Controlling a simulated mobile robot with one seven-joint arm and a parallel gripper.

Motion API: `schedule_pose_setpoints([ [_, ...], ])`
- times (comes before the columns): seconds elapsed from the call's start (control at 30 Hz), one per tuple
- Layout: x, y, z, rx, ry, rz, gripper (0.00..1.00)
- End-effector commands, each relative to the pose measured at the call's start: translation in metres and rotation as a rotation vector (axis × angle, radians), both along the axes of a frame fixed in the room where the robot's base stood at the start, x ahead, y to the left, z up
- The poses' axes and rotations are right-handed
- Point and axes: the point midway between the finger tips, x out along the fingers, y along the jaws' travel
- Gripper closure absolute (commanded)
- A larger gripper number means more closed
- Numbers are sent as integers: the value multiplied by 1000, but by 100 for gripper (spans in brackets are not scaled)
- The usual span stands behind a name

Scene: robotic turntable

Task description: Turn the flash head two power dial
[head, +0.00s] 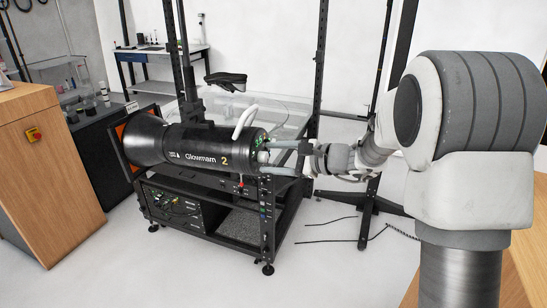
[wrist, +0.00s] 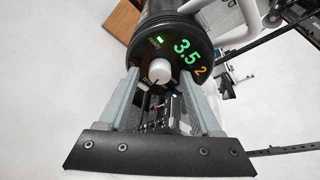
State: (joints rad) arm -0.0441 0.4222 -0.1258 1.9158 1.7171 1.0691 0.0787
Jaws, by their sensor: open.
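The flash head two (head: 190,144) is a black cylinder marked "Glowmam 2", mounted on a black frame. In the wrist view its rear face (wrist: 209,63) shows a green "3.5", an orange "2" and a small green light. The power dial (wrist: 159,71) is a round white knob low on that face. My gripper (wrist: 164,82) is open, with one grey finger on each side of the dial. Whether the fingers touch the dial I cannot tell. In the head view my gripper (head: 268,156) is at the rear end of the flash head, and the dial is mostly hidden.
A black equipment rack (head: 205,210) stands below the flash head. A wooden cabinet (head: 45,160) with a yellow-and-red switch is at left. A white curved handle (head: 244,121) rises from the flash head. Open floor lies in front.

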Motion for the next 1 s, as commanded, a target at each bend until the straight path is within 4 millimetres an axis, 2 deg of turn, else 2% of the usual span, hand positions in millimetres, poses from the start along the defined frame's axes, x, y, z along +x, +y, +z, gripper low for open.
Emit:
schedule_pose_setpoints([
  [0.1,0,0,0,0,0,0,35],
  [0.47,0,0,0,0,0,0,100],
  [0.7,0,-1,2,6,16,-2,100],
  [1.0,1,-2,4,75,207,-24,100],
])
